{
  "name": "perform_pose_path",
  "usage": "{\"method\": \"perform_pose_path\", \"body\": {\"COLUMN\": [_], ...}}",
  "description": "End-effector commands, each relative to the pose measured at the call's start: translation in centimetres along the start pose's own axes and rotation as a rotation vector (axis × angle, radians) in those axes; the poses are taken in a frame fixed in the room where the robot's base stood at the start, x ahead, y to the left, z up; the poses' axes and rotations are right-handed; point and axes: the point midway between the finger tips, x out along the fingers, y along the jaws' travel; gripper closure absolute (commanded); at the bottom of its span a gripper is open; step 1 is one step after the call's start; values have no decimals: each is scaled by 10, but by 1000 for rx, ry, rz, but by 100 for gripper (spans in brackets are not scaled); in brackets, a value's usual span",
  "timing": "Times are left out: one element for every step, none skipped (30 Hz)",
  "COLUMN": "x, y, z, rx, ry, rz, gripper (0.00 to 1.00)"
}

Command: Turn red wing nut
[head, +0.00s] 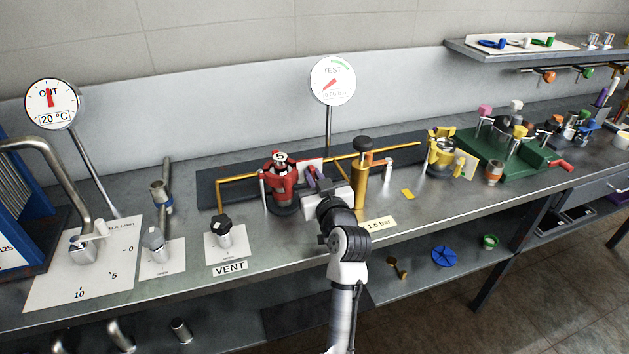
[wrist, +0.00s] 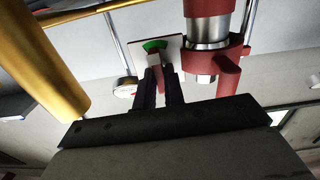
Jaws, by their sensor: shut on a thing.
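The red fixture (head: 281,183) with a silver middle stands on the bench in the head view, left of my gripper (head: 318,184). In the wrist view the red fixture (wrist: 208,8) is at the upper right, with a red handle-like part (wrist: 227,76) at its lower side. My gripper (wrist: 160,84) points away from the wrist camera. Its two dark fingers are shut on a small dull red piece, which looks like a wing of the red wing nut (wrist: 160,76). The fingers hide most of it. In the head view my arm and gripper hide the grip.
A brass pump cylinder (head: 360,188) stands close to the right of my gripper and shows at left in the wrist view. A white card (wrist: 171,47) with a green mark is behind the fingertips. The TEST gauge (head: 333,80) stands behind. The VENT valve (head: 224,232) is at left.

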Motion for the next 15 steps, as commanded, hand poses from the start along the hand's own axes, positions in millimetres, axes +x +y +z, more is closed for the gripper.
{"method": "perform_pose_path", "body": {"x": [0,0,0,0,0,0,0,0,0,0,0,0,0,0,0], "y": [0,0,-1,-1,-1,-1,-1,-1,-2,-2,-2,-2,-2,-2,-2], "z": [4,4,5,5,6,6,6,6,7,7,7,7,7,7,7], "rx": [-24,-41,-65,-86,-108,-140,-165,-191,-227,-256,-284,-322,-351,-379,-417], "ry": [3,3,3,3,4,4,4,5,5,4,5,4,4,5,4], "rz": [0,0,0,0,1,1,0,0,0,0,1,1,0,1,1], "gripper": [100,100,100,100,100,100,100,100,100,100,100,100,100,100,100]}}
